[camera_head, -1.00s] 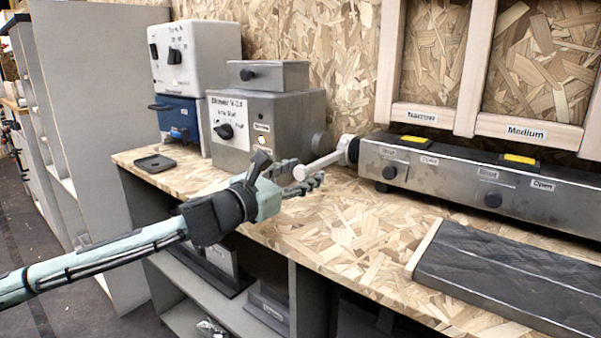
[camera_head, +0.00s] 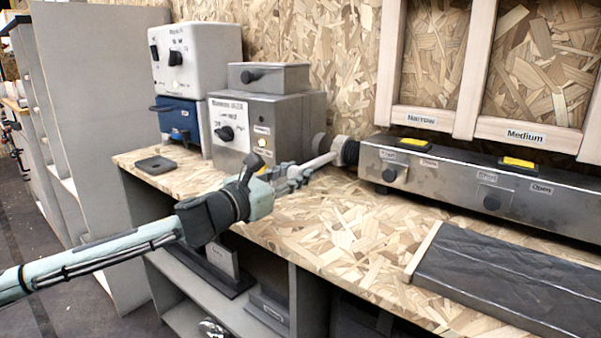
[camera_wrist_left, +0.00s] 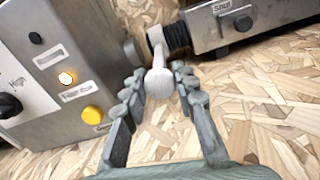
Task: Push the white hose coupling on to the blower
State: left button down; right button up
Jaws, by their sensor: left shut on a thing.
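The white hose coupling (camera_head: 341,146) is a white ring with a rod-like handle, on the end of a short black hose. It stands beside the round grey outlet (camera_head: 319,143) of the blower (camera_head: 232,120), a grey metal box with a dial. In the left wrist view the coupling (camera_wrist_left: 156,38) is just right of the blower outlet (camera_wrist_left: 132,52); I cannot tell whether they touch. My left gripper (camera_head: 300,173) is shut on the coupling's white handle, which shows between its fingers (camera_wrist_left: 158,92) in the left wrist view. My right gripper is not in view.
A long steel unit (camera_head: 450,180) carries the black hose (camera_head: 351,152) at its left end. A dark slab (camera_head: 500,275) lies at the right front. A white box on a blue one (camera_head: 180,115) stands at the left. The chipboard bench top (camera_head: 335,225) is clear in front.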

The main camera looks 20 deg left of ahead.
pick_arm(q)
jog(key=shift+w+a+r+p, duration=0.1)
jog(key=shift+w+a+p, duration=0.15)
jog(key=shift+a, duration=0.55)
jog(key=shift+w+a+p, duration=0.1)
jog(key=shift+w+a, duration=0.25)
jog(key=shift+a, duration=0.45)
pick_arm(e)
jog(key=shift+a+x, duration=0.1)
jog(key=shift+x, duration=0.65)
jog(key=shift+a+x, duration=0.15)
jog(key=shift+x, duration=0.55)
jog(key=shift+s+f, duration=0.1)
pick_arm(q)
jog(key=c, duration=1.2)
grip_release()
jog(key=shift+a, duration=0.1)
jog(key=shift+o, duration=0.2)
jog(key=v, duration=1)
jog(key=shift+s+a, duration=0.25)
jog(key=shift+s, duration=0.7)
